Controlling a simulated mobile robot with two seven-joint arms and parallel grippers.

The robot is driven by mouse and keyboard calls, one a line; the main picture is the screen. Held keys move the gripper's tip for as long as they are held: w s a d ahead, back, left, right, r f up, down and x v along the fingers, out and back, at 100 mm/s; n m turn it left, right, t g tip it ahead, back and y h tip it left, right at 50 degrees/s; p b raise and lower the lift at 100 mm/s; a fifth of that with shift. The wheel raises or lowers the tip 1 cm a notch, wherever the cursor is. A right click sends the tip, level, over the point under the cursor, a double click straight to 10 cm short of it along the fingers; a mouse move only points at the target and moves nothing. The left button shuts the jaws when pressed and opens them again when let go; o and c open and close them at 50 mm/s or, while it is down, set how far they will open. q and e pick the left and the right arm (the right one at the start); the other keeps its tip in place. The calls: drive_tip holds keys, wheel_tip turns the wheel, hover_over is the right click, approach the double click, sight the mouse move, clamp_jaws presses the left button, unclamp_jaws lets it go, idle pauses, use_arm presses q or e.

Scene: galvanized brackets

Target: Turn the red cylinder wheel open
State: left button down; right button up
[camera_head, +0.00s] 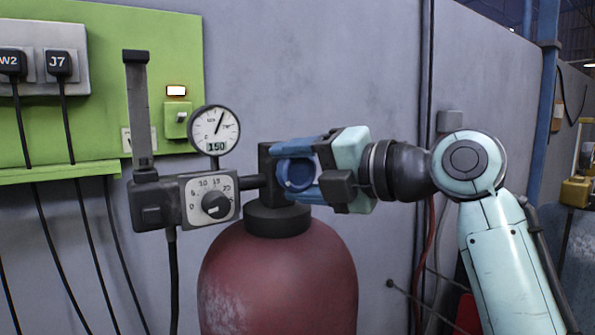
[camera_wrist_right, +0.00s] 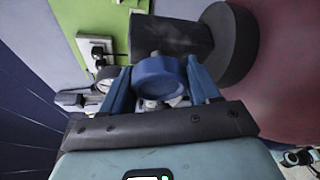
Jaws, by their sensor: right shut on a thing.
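The red cylinder (camera_head: 278,280) stands upright in front of the wall, with a dark collar and valve block on top. Its round blue wheel (camera_head: 301,173) faces out from the valve. My right gripper (camera_head: 296,171) reaches in from the right and is shut on the wheel, with one blue finger above it and one below. In the right wrist view the wheel (camera_wrist_right: 159,78) sits between the two blue fingers, which partly hide its sides. My left gripper is not in view.
A round gauge (camera_head: 214,131) with a display reading 150 stands left of the valve. Below it is a regulator with a dial knob (camera_head: 216,205). A green panel (camera_head: 150,45) with plugs and hanging cables is at left. Grey wall is behind.

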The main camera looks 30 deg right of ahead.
idle(0.5)
drive_tip(key=o, duration=1)
drive_tip(key=shift+w, duration=0.1)
drive_tip(key=shift+a, duration=0.1)
